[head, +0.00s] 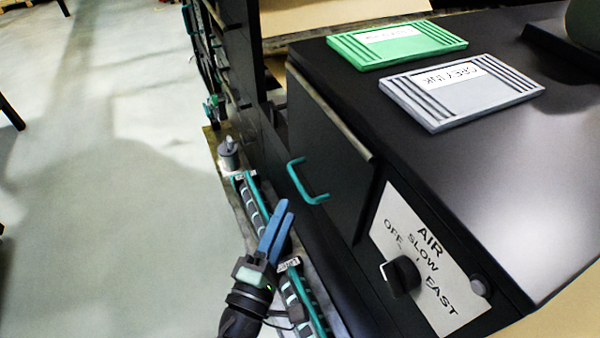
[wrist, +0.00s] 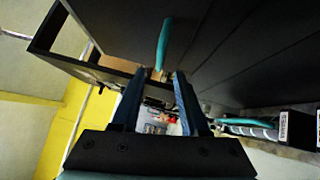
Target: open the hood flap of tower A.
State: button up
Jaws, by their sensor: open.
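A black panel (head: 325,160) with a teal handle (head: 304,184) is on the side of the dark housing, with a pale strip along its upper edge; it looks like the hood flap and appears to hang down. No tower letter is readable on it. My gripper (head: 286,209), with blue fingers, is open and empty, below and a little left of the handle in the head view. In the wrist view, the teal handle (wrist: 164,42) is ahead of my fingers (wrist: 158,76), above the gap between them, and apart from them.
A panel marked AIR, OFF, SLOW, FAST (head: 427,262) with a black knob (head: 401,275) is right of the flap. A green plate (head: 396,43) and a grey plate (head: 461,91) lie on the housing top. Teal-edged rails (head: 305,298) run near my gripper. Open floor (head: 100,200) is left.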

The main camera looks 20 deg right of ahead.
aim_at(299, 181)
jog(key=p+x, duration=0.1)
jog(key=x, duration=0.7)
jog(key=shift+d+p, duration=0.15)
jog(key=shift+p, duration=0.15)
grip_shut()
jog(key=shift+f, duration=0.1)
dwell(0.9)
